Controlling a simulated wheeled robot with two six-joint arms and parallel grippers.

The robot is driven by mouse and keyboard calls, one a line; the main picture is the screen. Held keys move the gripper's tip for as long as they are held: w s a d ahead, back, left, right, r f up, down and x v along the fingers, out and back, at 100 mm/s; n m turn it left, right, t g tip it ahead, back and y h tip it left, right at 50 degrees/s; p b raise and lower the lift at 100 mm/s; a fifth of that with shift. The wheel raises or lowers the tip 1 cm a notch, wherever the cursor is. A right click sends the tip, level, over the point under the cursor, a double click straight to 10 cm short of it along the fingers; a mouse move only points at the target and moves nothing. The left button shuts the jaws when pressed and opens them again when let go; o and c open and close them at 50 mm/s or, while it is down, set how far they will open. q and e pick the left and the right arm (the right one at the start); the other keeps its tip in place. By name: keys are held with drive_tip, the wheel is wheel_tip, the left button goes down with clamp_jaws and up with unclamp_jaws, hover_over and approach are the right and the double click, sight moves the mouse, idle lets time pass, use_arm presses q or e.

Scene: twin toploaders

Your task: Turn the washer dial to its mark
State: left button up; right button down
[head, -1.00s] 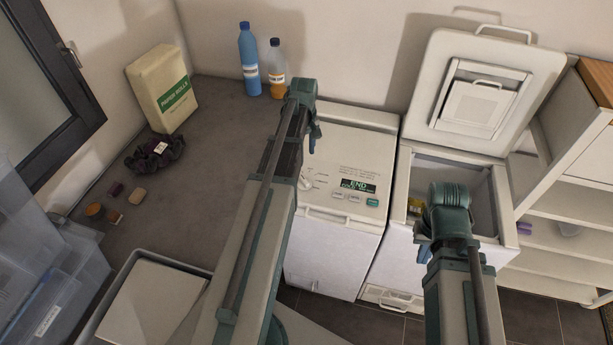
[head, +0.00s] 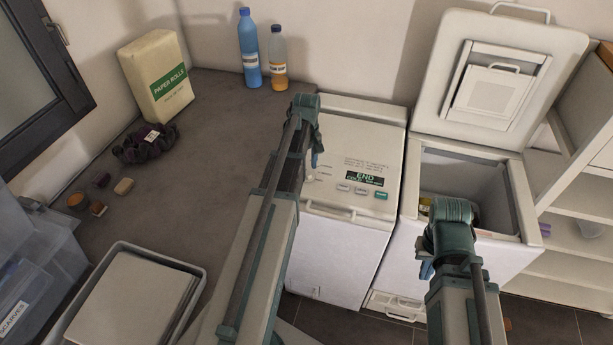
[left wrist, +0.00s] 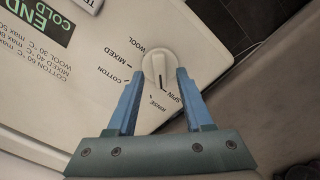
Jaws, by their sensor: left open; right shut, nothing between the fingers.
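The washer (head: 345,235) is the white top-loader in the middle, lid shut, its display (head: 364,179) reading END. Its dial (left wrist: 158,66) is a pale round knob with a raised grip in the left wrist view. A dark line on the grip points down between the RINSE and SPIN labels. WOOL, MIXED and COTTON labels lie to the left. My left gripper (left wrist: 156,98) is open, its blue fingertips one on each side of the dial's lower part. I cannot tell whether they touch it. My right gripper (head: 425,262) is shut and empty before the right top-loader.
The right top-loader (head: 410,240) has its lid (head: 425,100) raised and items inside. A grey tray (head: 200,275) and clear bins stand front left. Shelves (head: 575,240) stand right.

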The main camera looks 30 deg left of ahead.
use_arm(q)
drive_tip(key=shift+f+b, duration=0.4)
drive_tip(key=shift+f, duration=0.45)
clamp_jaws()
